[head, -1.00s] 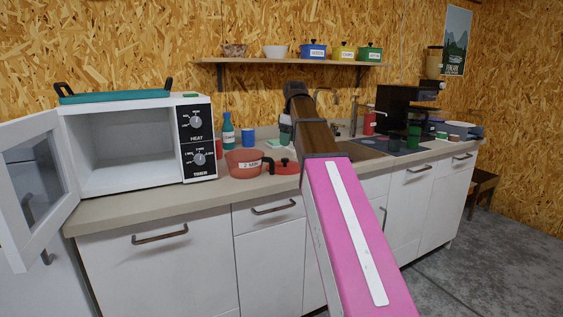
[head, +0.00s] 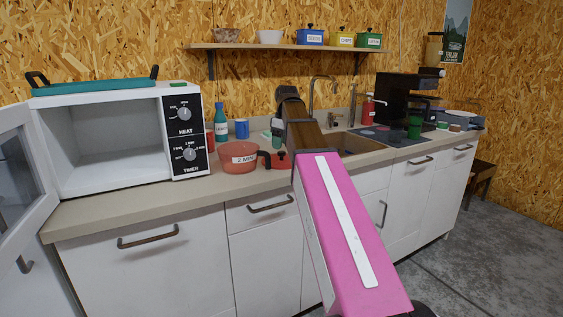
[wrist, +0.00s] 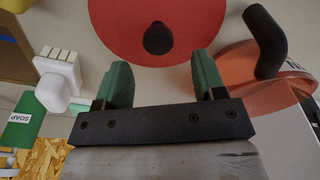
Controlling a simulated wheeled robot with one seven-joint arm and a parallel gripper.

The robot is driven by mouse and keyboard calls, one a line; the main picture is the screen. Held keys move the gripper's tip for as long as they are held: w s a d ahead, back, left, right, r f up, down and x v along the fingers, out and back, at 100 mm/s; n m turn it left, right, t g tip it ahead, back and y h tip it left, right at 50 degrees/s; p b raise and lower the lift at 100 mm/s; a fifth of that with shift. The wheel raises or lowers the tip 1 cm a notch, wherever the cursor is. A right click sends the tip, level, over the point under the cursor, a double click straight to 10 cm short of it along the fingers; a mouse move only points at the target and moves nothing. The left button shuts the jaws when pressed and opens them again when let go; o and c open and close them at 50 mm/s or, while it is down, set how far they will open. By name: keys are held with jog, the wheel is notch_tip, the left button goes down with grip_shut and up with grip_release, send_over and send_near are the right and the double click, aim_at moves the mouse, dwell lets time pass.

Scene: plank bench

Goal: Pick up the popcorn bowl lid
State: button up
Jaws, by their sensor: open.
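The popcorn bowl lid (wrist: 115,22) is a flat red disc with a black knob (wrist: 158,39), lying on the pale counter in the wrist view. My gripper (wrist: 162,82) is open, with its two green fingers apart and nothing between them. The knob lies just ahead of the gap between the fingertips, roughly centred on it. An orange-red bowl (head: 238,158) with a label and dark handle stands on the counter, and part of it shows at the right in the wrist view (wrist: 230,72).
A green soap bottle (wrist: 25,128) with a white pump is left of my fingers in the wrist view. The open microwave (head: 119,92) stands left of the bowl. A blue cup (head: 242,129) and teal bottle (head: 221,122) stand behind the bowl. The sink (head: 352,143) is right of my arm.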

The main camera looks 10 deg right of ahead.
aim_at(282, 152)
jog(key=shift+f, duration=2.4)
jog(key=c, duration=1)
jog(key=shift+r, duration=0.1)
